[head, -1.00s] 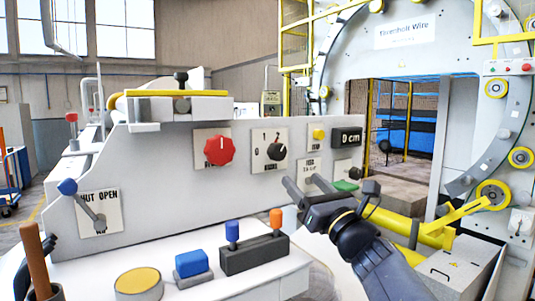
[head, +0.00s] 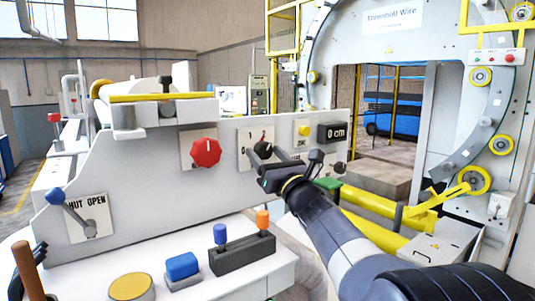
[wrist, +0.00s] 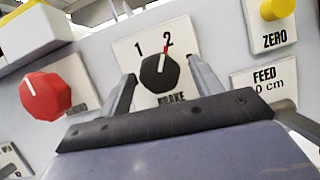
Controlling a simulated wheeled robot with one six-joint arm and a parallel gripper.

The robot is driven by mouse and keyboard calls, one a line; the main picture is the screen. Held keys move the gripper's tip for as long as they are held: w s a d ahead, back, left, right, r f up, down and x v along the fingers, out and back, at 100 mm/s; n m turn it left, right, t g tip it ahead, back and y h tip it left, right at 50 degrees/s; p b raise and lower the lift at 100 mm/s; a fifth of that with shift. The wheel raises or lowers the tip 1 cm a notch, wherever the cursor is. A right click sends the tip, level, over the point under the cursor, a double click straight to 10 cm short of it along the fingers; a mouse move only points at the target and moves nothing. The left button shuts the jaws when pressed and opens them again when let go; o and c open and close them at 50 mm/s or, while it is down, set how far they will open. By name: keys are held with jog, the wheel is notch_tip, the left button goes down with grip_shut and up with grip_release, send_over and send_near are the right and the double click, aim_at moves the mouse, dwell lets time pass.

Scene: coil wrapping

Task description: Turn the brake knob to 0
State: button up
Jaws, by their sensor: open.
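The brake knob (wrist: 158,75) is round and black with a white pointer line, on a white plate marked 1, 2 and BRAKE. In the wrist view its pointer aims up and slightly right, close to the 2, beside a small red mark. No 0 is readable there. In the head view the knob (head: 263,149) is partly covered by my gripper (head: 281,158). My gripper is open and empty. In the wrist view its fingers (wrist: 161,72) show on the left and right of the knob, with gaps; how far they are from the panel is unclear.
A red knob (head: 206,153) sits left of the brake plate. A yellow ZERO button (head: 304,130) and a 0 cm display (head: 332,132) are to the right. A lever (head: 75,212) is at lower left. Blue and orange levers (head: 241,245) stand on the front console.

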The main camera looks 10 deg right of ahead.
jog(key=shift+c, duration=0.3)
jog(key=c, duration=0.9)
